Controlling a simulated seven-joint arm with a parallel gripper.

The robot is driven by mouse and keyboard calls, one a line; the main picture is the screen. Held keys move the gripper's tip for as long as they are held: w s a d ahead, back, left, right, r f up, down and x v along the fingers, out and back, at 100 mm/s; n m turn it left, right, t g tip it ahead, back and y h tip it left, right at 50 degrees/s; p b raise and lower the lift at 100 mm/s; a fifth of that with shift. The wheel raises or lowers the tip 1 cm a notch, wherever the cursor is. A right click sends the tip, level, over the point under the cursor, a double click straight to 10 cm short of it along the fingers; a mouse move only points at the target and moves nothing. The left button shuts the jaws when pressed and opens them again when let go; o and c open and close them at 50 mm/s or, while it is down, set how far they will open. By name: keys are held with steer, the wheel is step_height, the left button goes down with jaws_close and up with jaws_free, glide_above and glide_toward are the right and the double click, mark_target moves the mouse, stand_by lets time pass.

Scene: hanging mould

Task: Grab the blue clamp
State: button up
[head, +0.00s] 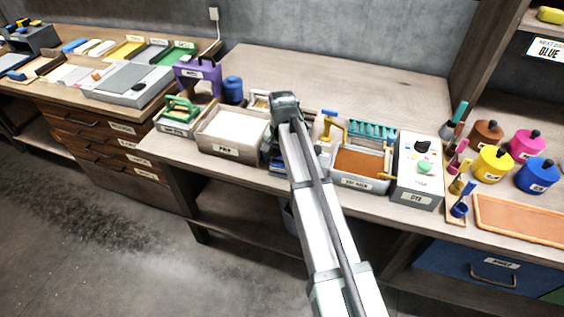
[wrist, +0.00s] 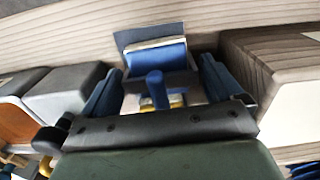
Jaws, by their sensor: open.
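In the wrist view my gripper (wrist: 163,72) is open, with a dark blue finger on each side. Between the fingers is an upright blue peg or handle (wrist: 157,92), with a bit of yellow at its foot. Just beyond it is a blue block (wrist: 157,57) with a pale upper edge. These look like the blue clamp, but I cannot tell whether they are one piece. Neither finger visibly touches them. In the head view my arm hides the gripper and most of this spot; a little blue (head: 277,162) shows left of the arm.
A pulp tray (head: 232,152) stands left of my arm. To the right are a tray with orange-brown contents (head: 385,182) and a grey box with knobs (head: 418,185). The bench behind (head: 340,80) is clear.

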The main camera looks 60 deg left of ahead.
steer(key=shift+c, duration=0.4)
steer(key=c, duration=0.8)
steer(key=shift+o, duration=0.2)
steer(key=shift+r, duration=0.1)
